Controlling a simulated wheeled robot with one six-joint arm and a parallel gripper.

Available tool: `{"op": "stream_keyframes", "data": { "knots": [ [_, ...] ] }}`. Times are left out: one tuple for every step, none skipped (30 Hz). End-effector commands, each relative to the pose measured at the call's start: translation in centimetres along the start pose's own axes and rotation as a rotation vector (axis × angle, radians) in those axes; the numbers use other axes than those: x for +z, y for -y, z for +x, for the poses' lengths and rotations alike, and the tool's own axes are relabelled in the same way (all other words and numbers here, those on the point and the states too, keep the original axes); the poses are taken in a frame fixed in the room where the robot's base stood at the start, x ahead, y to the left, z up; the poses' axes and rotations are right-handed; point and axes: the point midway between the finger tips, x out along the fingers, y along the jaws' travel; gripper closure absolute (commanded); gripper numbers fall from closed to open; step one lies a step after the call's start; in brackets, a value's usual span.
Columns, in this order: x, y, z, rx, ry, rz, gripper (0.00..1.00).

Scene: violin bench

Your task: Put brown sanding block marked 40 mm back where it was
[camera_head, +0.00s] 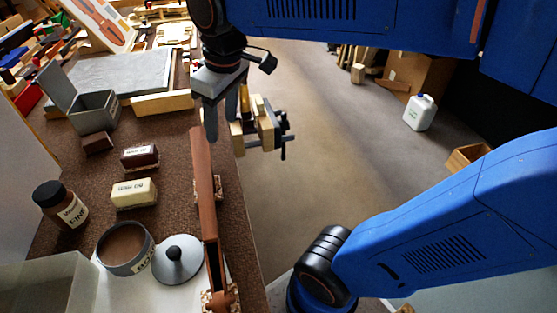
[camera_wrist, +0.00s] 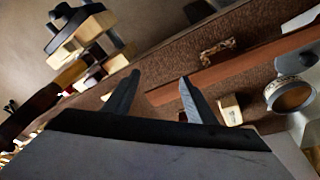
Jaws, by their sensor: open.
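A dark brown block with a white label (camera_head: 140,156) lies on the brown bench top, left of the long reddish-brown bar. A smaller plain brown block (camera_head: 97,142) lies behind it, by the grey open box. I cannot read a 40 mm mark on either block. My gripper (camera_head: 224,132) is open and empty, its fingers pointing down over the bench's right edge near the far end of the bar. In the wrist view, the gripper (camera_wrist: 160,77) has its two fingers apart with nothing between them.
A cream labelled block (camera_head: 133,193), a dark jar (camera_head: 62,204), a round tin (camera_head: 126,247) and its knobbed lid (camera_head: 178,259) stand nearby. The reddish-brown bar (camera_head: 205,190) runs along the bench edge. A wooden vise (camera_head: 262,127) sticks out beyond the edge.

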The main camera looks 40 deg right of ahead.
Motion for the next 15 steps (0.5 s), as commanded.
{"op": "stream_keyframes", "data": {
  "knots": [
    [2.0,-0.4,0.4,0.014,-0.018,0.060,0.49],
    [3.0,-0.6,0.7,0.021,-0.028,0.094,0.49],
    [4.3,-0.8,1.1,0.030,-0.043,0.140,0.49],
    [5.3,-1.0,1.5,0.037,-0.052,0.176,0.49],
    [6.3,-1.1,1.9,0.044,-0.063,0.209,0.49],
    [7.6,-1.2,2.4,0.053,-0.076,0.254,0.49],
    [8.5,-1.2,2.7,0.061,-0.088,0.287,0.49],
    [9.4,-1.3,3.1,0.067,-0.097,0.318,0.49],
    [10.4,-1.3,3.6,0.075,-0.109,0.357,0.49],
    [11.2,-1.3,4.0,0.080,-0.119,0.384,0.49],
    [11.8,-1.3,4.3,0.085,-0.126,0.409,0.49],
    [12.6,-1.3,4.8,0.091,-0.136,0.439,0.49],
    [13.1,-1.3,5.0,0.095,-0.143,0.457,0.49],
    [13.5,-1.2,5.3,0.098,-0.148,0.474,0.49],
    [14.0,-1.2,5.6,0.102,-0.154,0.494,0.49]
  ]
}}
